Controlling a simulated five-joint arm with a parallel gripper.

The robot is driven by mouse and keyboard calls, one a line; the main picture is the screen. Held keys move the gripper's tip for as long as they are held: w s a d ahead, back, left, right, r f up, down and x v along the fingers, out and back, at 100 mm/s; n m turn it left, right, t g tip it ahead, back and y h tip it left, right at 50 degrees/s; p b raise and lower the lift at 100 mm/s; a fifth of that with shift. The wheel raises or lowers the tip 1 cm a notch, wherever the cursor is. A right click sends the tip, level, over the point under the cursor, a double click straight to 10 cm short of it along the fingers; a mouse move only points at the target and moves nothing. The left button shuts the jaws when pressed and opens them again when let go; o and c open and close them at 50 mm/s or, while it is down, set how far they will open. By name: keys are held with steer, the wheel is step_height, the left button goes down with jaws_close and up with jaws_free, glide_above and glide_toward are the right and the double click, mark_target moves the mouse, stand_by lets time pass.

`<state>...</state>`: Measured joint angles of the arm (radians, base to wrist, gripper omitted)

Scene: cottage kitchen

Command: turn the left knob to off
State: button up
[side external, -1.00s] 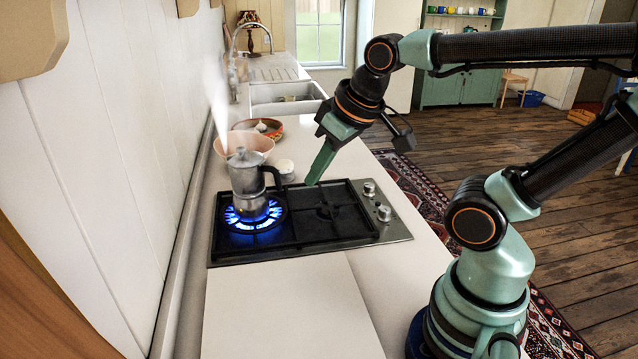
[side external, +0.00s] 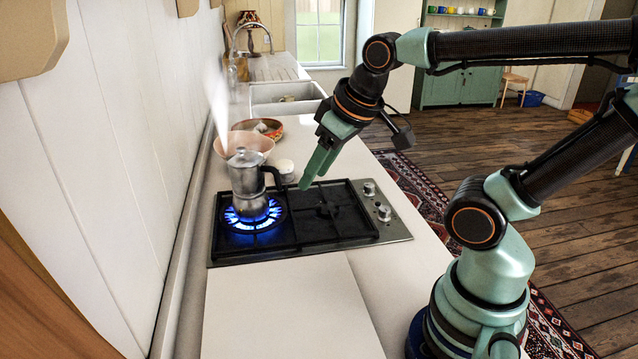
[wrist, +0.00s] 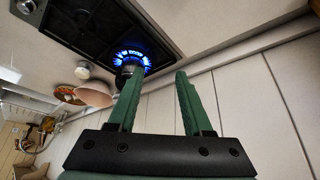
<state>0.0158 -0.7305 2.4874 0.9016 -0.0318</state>
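Two silver knobs stand on the right side of the hob (side external: 290,252), one farther back (side external: 369,188) and one nearer the camera (side external: 384,213). I cannot tell from the pictures which one is called left. A knob also shows at the top left of the wrist view (wrist: 26,6). A blue flame (side external: 254,220) burns under a moka pot (side external: 245,180) on the left burner; it also shows in the wrist view (wrist: 132,56). My gripper (side external: 309,184) is above the back edge of the hob, between pot and knobs, touching neither knob. In the wrist view its fingers (wrist: 156,77) are apart and empty.
Steam rises from the pot. A pink bowl (side external: 245,141), a patterned bowl (side external: 268,125) and a small white cup (side external: 285,168) stand behind the hob. A wall (side external: 120,150) runs along the left. The right burner (side external: 328,210) is empty. Counter in front is clear.

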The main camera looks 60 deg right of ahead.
steer(key=shift+o, duration=0.6)
steer(key=w+d+f+n+g, duration=0.1)
steer(key=d+n, duration=0.1)
steer(key=d, duration=0.4)
steer(key=w+d+f+n+g+h, duration=0.1)
steer(key=w+d+g, duration=0.1)
steer(key=d, duration=0.5)
steer(key=shift+d+f+n, duration=0.2)
steer(key=shift+f+n, duration=0.2)
steer(key=n+g+y, duration=0.1)
steer(key=n+g, duration=0.2)
steer(key=n, duration=0.2)
glide_toward(385, 208)
step_height(385, 208, down, 9)
steer(key=shift+s+r, duration=0.15)
steer(key=shift+r, duration=0.05)
jaws_close()
